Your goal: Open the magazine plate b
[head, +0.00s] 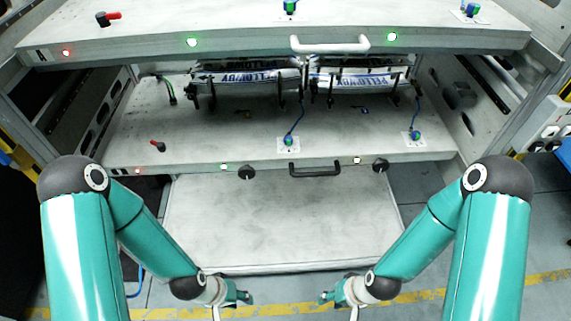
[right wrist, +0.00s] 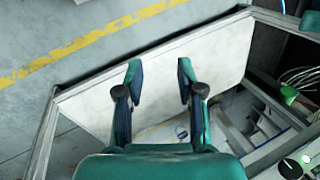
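Two magazine plates stand one above the other in the head view. The upper plate (head: 250,38) has a white handle (head: 330,44) on its front edge. The lower plate (head: 220,140) has a black handle (head: 315,169) between two black knobs. No letter b is readable on either. My left gripper (head: 243,297) is low in front of the rack, apart from both plates; its finger gap is too small to judge. My right gripper (head: 327,298) is at a similar height to its right. In the right wrist view it is open and empty (right wrist: 159,72).
A pale flat panel (head: 285,220) lies below the lower plate; it also shows in the right wrist view (right wrist: 215,55). Metal side frames flank the plates. A yellow line crosses the floor.

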